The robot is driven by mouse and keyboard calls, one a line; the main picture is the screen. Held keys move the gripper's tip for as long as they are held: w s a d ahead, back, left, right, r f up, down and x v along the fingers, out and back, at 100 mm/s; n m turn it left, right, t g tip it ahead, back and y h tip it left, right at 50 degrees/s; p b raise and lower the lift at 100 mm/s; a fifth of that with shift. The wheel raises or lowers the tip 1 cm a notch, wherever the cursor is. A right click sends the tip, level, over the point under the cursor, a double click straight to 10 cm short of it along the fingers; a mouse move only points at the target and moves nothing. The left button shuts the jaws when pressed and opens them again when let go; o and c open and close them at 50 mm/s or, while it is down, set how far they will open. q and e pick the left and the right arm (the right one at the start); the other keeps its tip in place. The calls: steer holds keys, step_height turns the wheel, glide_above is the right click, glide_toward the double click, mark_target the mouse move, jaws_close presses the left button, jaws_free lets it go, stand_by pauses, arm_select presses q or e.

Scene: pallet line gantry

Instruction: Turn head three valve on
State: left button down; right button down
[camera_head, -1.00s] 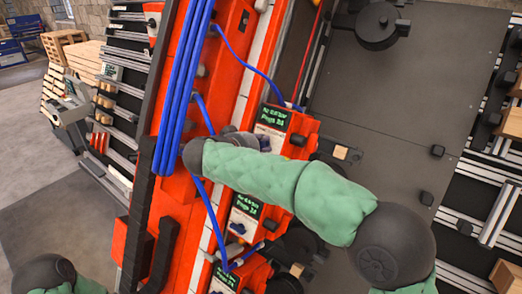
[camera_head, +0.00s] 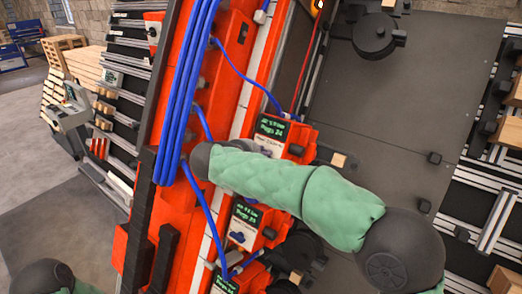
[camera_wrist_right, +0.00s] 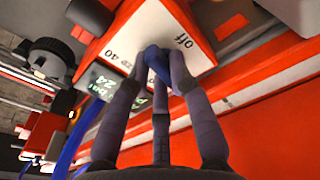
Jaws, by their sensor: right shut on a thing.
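My right gripper (camera_wrist_right: 158,70) is shut on a blue valve handle (camera_wrist_right: 156,58) in the right wrist view, one finger on each side. The handle sits on a white panel plate (camera_wrist_right: 190,45) marked "off" at its upper right; the fingers hide part of the handle. A dark display with green text (camera_wrist_right: 96,86) is beside it. In the head view, my green-sleeved right arm reaches to an orange head unit with a lit display (camera_head: 270,127); its valve area is partly hidden behind the arm. My left gripper is not in view.
Another head unit with a display (camera_head: 247,212) and blue valve (camera_head: 237,237) sits below my right arm. Blue hoses (camera_head: 187,85) run down the red gantry beam (camera_head: 215,90). A dark flat plate (camera_head: 400,110) lies to the right.

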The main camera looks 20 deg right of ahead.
steer(key=shift+n+p, duration=0.5)
steer(key=shift+n, duration=0.5)
steer(key=c, duration=1.1)
jaws_free()
steer(key=shift+w, duration=0.1)
steer(key=shift+a+r, duration=0.1)
steer(key=v, duration=1.2)
